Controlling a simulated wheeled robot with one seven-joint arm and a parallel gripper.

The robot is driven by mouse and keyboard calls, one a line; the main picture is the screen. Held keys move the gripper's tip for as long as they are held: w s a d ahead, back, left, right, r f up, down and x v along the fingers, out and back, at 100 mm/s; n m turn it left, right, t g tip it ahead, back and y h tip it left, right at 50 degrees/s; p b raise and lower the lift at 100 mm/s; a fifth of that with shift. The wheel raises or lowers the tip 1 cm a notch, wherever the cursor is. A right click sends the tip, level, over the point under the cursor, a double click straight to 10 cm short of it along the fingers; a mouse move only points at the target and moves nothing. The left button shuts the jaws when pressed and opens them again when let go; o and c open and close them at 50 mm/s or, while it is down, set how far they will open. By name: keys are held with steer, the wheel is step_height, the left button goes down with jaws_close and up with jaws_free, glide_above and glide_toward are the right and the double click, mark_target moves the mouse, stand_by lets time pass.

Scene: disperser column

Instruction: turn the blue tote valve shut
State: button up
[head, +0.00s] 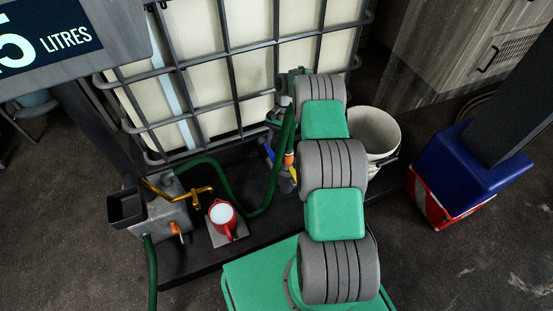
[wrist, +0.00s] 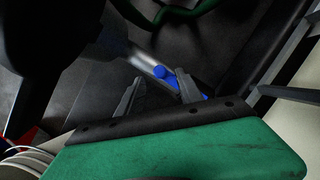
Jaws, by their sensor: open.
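The blue tote valve handle (wrist: 161,72) shows in the wrist view just beyond and between my fingertips. A second blue part lies beside my right-hand finger, and a pale bar runs between the two. My gripper (wrist: 159,77) is open, with its two dark fingers apart and nothing clearly held. I cannot tell whether a finger touches the handle. In the head view a thin blue piece (head: 268,151) shows low in front of the caged tote (head: 205,95), left of my arm. My arm hides most of the valve and the gripper there.
A green hose (head: 275,185) loops from the tote front to a grey box (head: 160,215) with a brass tap. A white bucket (head: 374,130) stands right of my arm, and a red crate (head: 425,195) farther right. Cage bars (wrist: 285,60) are close by.

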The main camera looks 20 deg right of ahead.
mark_target(276, 157)
steer(key=x, duration=0.4)
steer(key=shift+b, duration=0.4)
jaws_close()
stand_by(1.0)
